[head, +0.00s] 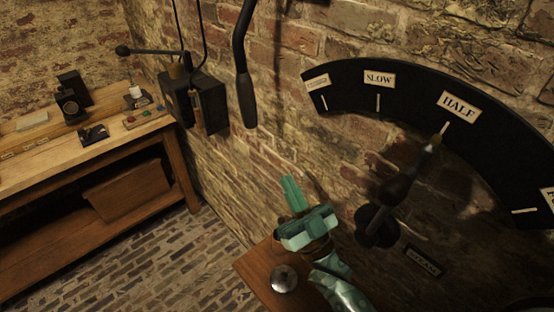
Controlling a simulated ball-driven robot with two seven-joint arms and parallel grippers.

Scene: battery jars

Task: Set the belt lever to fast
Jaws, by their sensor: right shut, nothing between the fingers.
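The belt lever (400,187) is a black handle on a round pivot on the brick wall. It slants up and right, and its tip is at the mark below the HALF plate (459,105). The curved black scale (415,82) also bears a SLOW plate (379,79), a plate at its left end too small to read, and a plate (548,198) cut by the right picture edge. My right gripper (291,190), green, is shut and empty, left of the lever's pivot and apart from the lever. My left gripper is not in view.
A small wooden surface (250,267) with a round metal knob (284,279) lies below my right gripper. A black hanging handle (246,98) and a wall box (190,100) are to the left. A wooden workbench (60,148) stands at far left. A small plate (423,262) is below the lever.

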